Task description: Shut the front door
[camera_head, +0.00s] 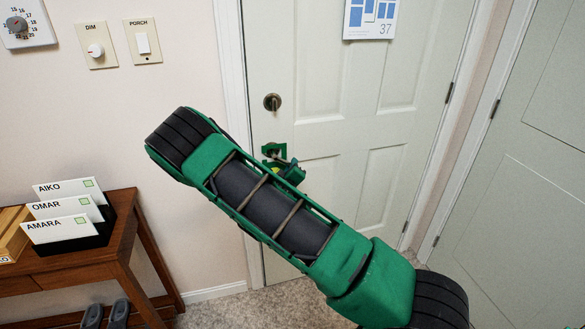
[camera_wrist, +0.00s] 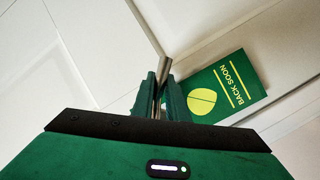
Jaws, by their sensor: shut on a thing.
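My gripper (camera_head: 277,157) is at the door's left side below the lock, partly hidden by my green arm. In the wrist view my gripper (camera_wrist: 160,88) is shut on a metal door handle (camera_wrist: 162,68), whose bar runs between the fingers. A green "BACK SOON" card (camera_wrist: 228,88) is just right of the fingers.
A wooden side table (camera_head: 75,265) with name cards (camera_head: 68,208) stands at the left, shoes (camera_head: 105,315) beneath. A second white door (camera_head: 520,180) is at the right. A dimmer (camera_head: 96,48), a porch switch (camera_head: 143,42) and a dial (camera_head: 18,26) are on the wall.

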